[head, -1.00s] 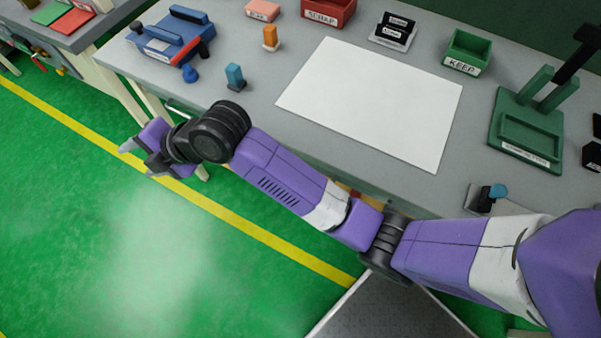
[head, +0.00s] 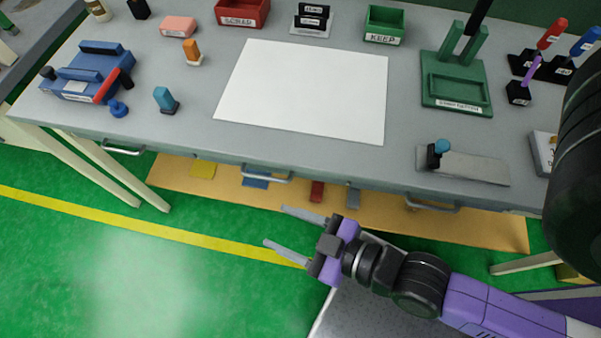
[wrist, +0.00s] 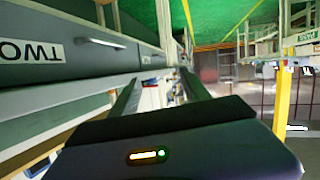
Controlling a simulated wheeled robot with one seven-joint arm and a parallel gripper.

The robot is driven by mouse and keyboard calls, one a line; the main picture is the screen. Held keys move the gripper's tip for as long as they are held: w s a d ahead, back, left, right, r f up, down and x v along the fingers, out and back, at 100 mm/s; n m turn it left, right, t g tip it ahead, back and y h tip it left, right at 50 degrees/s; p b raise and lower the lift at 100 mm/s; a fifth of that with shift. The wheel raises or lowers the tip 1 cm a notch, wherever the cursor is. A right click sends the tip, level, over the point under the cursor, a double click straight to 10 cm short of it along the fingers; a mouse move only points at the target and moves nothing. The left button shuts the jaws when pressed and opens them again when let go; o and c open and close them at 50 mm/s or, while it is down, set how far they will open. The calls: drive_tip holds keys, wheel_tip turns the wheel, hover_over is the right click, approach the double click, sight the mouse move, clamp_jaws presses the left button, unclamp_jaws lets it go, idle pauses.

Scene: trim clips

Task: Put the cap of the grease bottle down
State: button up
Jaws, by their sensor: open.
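My gripper (head: 276,227) is open and empty in the head view, in front of the bench and over the green floor, with its fingers pointing left. In the wrist view, my gripper (wrist: 160,90) shows its two fingers spread with nothing between them. A cream bottle (head: 97,10) stands at the far left back of the bench, cut by the top edge of the picture. A dark object (head: 139,8) stands beside it. I cannot tell which thing is the grease bottle, and I cannot make out a separate cap. Both stand well away from my gripper.
The grey bench (head: 300,160) carries a white sheet (head: 305,90), a blue fixture (head: 90,75), a teal piece (head: 165,99), an orange piece (head: 193,52), a red bin (head: 242,12), a green KEEP bin (head: 384,24) and a green stand (head: 456,85). Drawer handles (head: 265,175) jut from its front.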

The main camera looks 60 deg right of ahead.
drive_tip(key=s+d+r+m, duration=0.1)
drive_tip(key=s+d+r, duration=0.3)
drive_tip(key=s+r, duration=0.2)
drive_tip(key=shift+s+d+r+m+t+h, duration=0.2)
drive_tip(key=shift+s+m+t+h, duration=0.1)
drive_tip(key=shift+s, duration=0.5)
